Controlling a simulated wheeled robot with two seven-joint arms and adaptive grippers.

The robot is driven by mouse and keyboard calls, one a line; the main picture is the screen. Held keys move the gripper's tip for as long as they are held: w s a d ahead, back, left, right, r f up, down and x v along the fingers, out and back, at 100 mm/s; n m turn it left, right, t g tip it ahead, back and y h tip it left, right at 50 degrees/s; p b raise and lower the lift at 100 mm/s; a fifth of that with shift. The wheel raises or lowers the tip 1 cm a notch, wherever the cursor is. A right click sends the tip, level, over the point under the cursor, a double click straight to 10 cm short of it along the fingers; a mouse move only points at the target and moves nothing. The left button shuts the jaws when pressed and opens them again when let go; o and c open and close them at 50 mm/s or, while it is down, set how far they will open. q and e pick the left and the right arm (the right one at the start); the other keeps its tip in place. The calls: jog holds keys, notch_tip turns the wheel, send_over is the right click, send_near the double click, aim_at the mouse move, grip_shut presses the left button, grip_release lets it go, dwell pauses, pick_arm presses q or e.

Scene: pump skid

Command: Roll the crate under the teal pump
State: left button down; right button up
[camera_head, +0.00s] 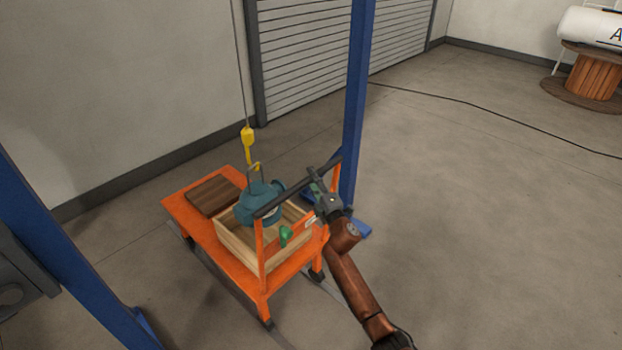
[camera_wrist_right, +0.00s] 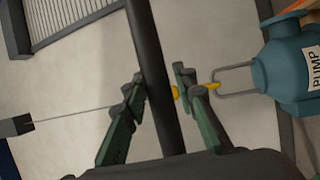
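The teal pump (camera_head: 258,203) hangs from a yellow hook (camera_head: 248,140) by a wire bail. It is over or partly inside the open wooden crate (camera_head: 236,254); I cannot tell whether it touches the crate. The crate rests on an orange cart (camera_head: 185,208) with a dark push bar (camera_head: 290,193). My right gripper (camera_head: 316,184) is at the right part of that bar. In the right wrist view, its green fingers (camera_wrist_right: 160,97) stand on either side of the bar, with a gap on the right finger's side. The pump (camera_wrist_right: 290,72) shows there at right. My left gripper is not visible.
Blue posts (camera_head: 357,100) stand behind the cart and at left (camera_head: 65,255). A brown slatted panel (camera_head: 213,195) lies on the cart's far end. A green object (camera_head: 286,235) shows at the crate. Floor at right is open, with a cable (camera_head: 480,107) across it.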

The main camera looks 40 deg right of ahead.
jog(key=shift+o, duration=1.2)
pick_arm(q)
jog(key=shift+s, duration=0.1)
pick_arm(e)
jog(key=shift+r, duration=0.1)
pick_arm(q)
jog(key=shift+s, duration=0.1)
pick_arm(e)
jog(key=v, duration=1.2)
